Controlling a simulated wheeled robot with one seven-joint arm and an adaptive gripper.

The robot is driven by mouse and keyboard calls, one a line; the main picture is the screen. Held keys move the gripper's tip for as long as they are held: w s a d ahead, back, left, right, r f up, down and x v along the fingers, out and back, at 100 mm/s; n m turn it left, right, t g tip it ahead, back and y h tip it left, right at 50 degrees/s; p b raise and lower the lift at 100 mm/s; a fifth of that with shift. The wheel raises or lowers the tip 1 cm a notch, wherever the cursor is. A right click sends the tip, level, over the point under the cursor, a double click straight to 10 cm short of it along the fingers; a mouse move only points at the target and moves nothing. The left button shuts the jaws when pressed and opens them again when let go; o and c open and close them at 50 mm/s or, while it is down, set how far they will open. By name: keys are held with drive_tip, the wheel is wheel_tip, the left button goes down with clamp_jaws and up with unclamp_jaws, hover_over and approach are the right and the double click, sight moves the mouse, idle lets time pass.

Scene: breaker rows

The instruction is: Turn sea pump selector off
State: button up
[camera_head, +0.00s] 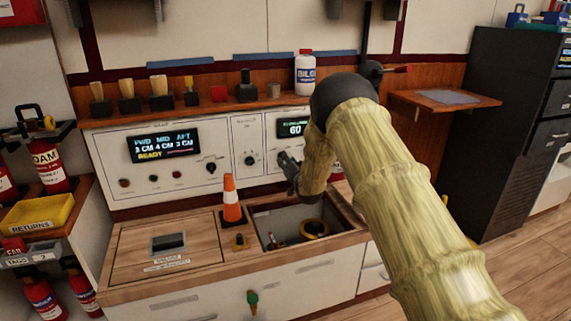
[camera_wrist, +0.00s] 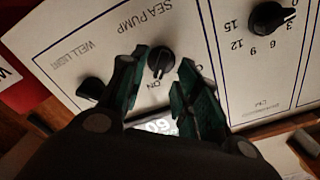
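The sea pump selector (camera_wrist: 161,57) is a round black knob on a white panel under the printed words SEA PUMP, which appear upside down in the wrist view. Its white mark points toward the ON label; a second label is mostly hidden by a finger. My gripper (camera_wrist: 164,58) is open, its two dark green fingers on either side of the knob. I cannot tell whether they touch it. In the head view my gripper (camera_head: 290,172) is at the right panel, and the selector is hidden behind it and my arm.
A black WELL LIGHT control (camera_wrist: 90,88) sits close beside one finger. A numbered dial (camera_wrist: 270,17) is on the neighbouring panel. Below in the head view are an orange cone (camera_head: 231,200) and an open well (camera_head: 290,222). A white bottle (camera_head: 304,75) stands on the shelf above.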

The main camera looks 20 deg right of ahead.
drive_tip(key=shift+w, duration=0.85)
clamp_jaws()
